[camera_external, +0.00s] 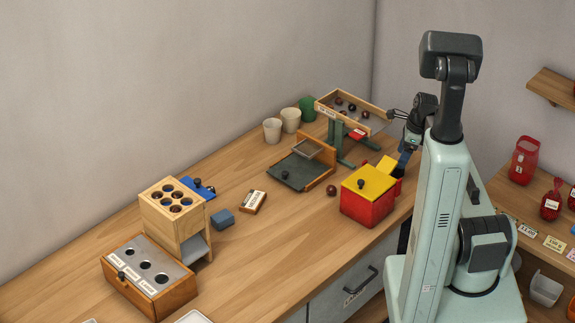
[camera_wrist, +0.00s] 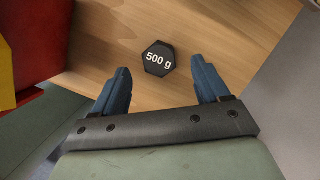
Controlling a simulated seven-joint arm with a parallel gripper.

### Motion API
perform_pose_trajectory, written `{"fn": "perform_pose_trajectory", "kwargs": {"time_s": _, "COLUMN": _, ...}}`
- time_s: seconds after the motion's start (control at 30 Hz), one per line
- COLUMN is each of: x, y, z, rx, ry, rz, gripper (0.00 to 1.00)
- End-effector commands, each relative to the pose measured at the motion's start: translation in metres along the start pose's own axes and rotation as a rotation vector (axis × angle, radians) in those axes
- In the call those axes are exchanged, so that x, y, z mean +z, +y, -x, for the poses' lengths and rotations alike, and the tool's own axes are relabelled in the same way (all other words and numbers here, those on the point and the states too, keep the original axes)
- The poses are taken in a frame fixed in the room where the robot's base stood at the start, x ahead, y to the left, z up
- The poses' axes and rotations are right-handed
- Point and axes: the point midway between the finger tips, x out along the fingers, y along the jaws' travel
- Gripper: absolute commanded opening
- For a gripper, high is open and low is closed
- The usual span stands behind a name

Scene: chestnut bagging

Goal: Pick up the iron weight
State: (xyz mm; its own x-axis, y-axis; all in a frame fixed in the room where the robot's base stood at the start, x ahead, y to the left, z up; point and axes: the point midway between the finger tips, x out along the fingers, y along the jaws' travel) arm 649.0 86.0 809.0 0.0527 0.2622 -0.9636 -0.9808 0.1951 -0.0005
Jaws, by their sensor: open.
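The iron weight (camera_wrist: 158,58) is a dark hexagonal piece marked "500 g". It lies flat on the wooden bench in the wrist view. My gripper (camera_wrist: 163,82) has its two blue fingers spread, with nothing between them. The weight is just beyond the fingertips, roughly centred between them. In the external view my gripper (camera_external: 402,160) is low behind the red box, and the weight is hidden there.
The red box (camera_external: 368,208) with a yellow lid stands close to my gripper; its red side (camera_wrist: 35,128) shows at the left of the wrist view. A wooden tray on green legs (camera_external: 352,112) stands behind. A grey surface (camera_wrist: 285,110) lies at the right.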

Motion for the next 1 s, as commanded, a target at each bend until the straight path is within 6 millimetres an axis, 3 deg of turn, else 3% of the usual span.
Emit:
{"fn": "perform_pose_trajectory", "kwargs": {"time_s": 0.5, "x": 0.000, "y": 0.001, "z": -0.047, "rx": 0.002, "ry": 0.000, "rz": -0.001, "gripper": 0.75}}
{"fn": "perform_pose_trajectory", "kwargs": {"time_s": 0.77, "x": -0.001, "y": 0.002, "z": -0.050, "rx": 0.002, "ry": 0.000, "rz": -0.001, "gripper": 0.75}}
{"fn": "perform_pose_trajectory", "kwargs": {"time_s": 1.0, "x": -0.001, "y": 0.002, "z": -0.050, "rx": 0.002, "ry": 0.000, "rz": -0.001, "gripper": 0.54}}
